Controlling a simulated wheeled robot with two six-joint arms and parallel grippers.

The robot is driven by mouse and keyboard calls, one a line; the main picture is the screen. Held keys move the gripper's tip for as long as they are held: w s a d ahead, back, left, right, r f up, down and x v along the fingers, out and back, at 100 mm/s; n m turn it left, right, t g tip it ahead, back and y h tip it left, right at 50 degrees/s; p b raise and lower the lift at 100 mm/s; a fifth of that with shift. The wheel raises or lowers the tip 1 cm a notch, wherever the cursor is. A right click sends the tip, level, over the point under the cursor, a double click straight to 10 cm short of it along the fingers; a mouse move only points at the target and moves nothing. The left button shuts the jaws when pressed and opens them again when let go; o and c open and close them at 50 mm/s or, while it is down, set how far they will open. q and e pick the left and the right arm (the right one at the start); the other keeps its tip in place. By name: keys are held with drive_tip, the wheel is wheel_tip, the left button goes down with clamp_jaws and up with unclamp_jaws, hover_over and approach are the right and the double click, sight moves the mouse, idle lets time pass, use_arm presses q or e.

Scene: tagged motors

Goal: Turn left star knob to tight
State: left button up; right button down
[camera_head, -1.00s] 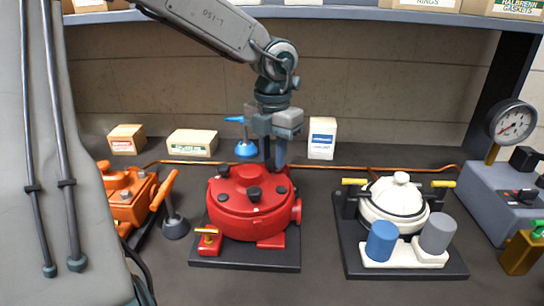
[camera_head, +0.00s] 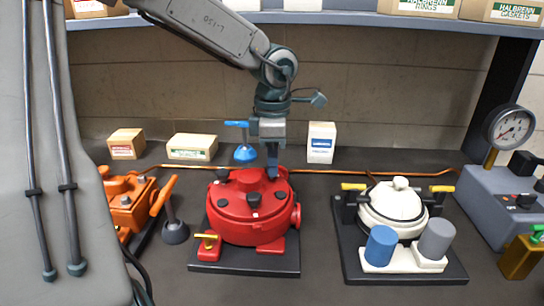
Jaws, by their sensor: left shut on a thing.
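The red round housing (camera_head: 240,222) sits on a dark base plate, with black knobs on its lid. One knob (camera_head: 254,194) is at the front middle of the lid and another (camera_head: 222,174) is at the back left. My left gripper (camera_head: 272,170) reaches down to the back right of the lid, its fingers seen nearly edge-on. It is shut on a dark knob there, which the fingers largely hide. I cannot tell which way that knob points. My right gripper is not in view.
A blue-handled valve (camera_head: 245,153) stands just left of my gripper. The white pot unit (camera_head: 395,209) with blue and grey cylinders is at right, an orange unit (camera_head: 130,205) at left. A copper pipe (camera_head: 325,171) runs behind. A gauge (camera_head: 510,126) stands far right.

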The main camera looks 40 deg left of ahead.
use_arm(q)
drive_tip(key=m, duration=0.2)
drive_tip(key=shift+w+r+m+p, duration=0.1)
drive_tip(key=shift+r+m+p, duration=0.1)
drive_tip(key=shift+m+p, duration=0.15)
drive_tip(key=shift+m, duration=0.95)
drive_tip(key=m+p, duration=0.3)
drive_tip(key=m, duration=0.6)
drive_tip(key=m+p, duration=0.1)
drive_tip(key=m, duration=0.3)
drive_tip(key=m+p, duration=0.2)
drive_tip(key=m, duration=0.2)
drive_tip(key=shift+s+a, duration=0.1)
drive_tip(key=shift+s, duration=0.1)
drive_tip(key=shift+m+p, duration=0.5)
drive_tip(key=shift+m, duration=1)
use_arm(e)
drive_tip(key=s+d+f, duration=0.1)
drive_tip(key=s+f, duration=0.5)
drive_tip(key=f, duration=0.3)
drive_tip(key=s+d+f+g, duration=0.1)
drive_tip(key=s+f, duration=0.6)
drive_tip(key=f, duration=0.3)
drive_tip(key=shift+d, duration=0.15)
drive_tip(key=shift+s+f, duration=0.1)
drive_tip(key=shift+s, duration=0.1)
use_arm(q)
drive_tip(key=o, duration=0.6)
drive_tip(key=shift+o, duration=0.5)
drive_tip(key=shift+s, duration=0.15)
